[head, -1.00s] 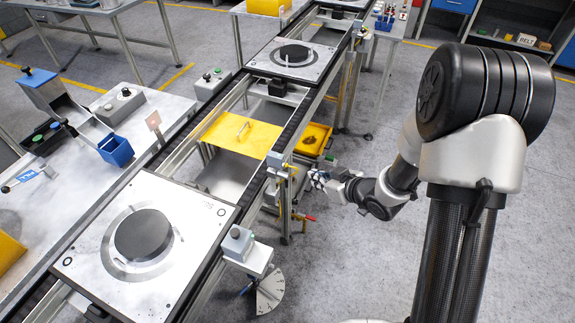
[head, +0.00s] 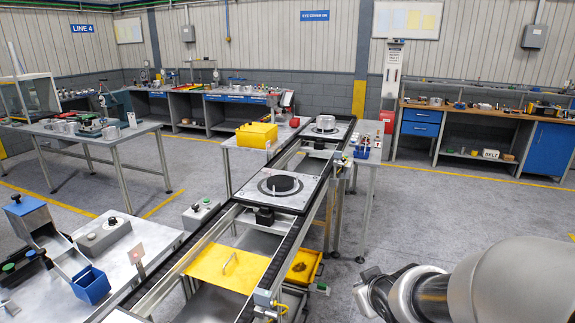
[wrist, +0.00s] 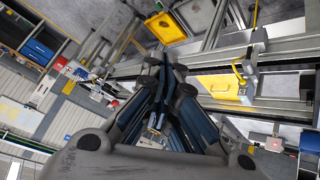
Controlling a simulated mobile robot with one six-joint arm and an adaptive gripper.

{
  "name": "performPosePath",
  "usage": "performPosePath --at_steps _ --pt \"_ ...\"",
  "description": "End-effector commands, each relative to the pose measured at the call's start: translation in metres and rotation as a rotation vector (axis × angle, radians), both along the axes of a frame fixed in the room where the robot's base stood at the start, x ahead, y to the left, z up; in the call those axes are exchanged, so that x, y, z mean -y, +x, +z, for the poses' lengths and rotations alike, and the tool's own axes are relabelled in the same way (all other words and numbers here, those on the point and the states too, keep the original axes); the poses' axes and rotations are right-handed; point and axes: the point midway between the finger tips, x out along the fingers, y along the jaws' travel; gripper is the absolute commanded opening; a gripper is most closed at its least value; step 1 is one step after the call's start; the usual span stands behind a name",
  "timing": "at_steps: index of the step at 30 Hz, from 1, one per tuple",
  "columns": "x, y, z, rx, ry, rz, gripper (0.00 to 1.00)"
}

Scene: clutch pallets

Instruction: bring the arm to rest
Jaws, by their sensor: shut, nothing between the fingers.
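My gripper (wrist: 168,70) shows in the wrist view with its fingertips together and nothing between them. It points towards the conveyor frame and a yellow tray (wrist: 165,27), apart from both. In the head view part of my arm (head: 440,295) reaches in at the lower right, over the floor. The gripper itself is not clearly visible there.
Open floor (head: 440,215) lies to the right.

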Motion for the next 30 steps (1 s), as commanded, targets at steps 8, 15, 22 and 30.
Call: performPosePath --at_steps 8,15,22,30 --pt "0.009 -0.121 0.057 -0.131 0.063 -0.229 0.00" --pt "-0.017 -0.215 0.065 -0.263 0.183 -0.287 0.00" --pt "-0.028 -0.245 0.065 -0.313 0.225 -0.287 0.00" --pt "-0.028 -0.245 0.065 -0.313 0.225 -0.287 0.00"
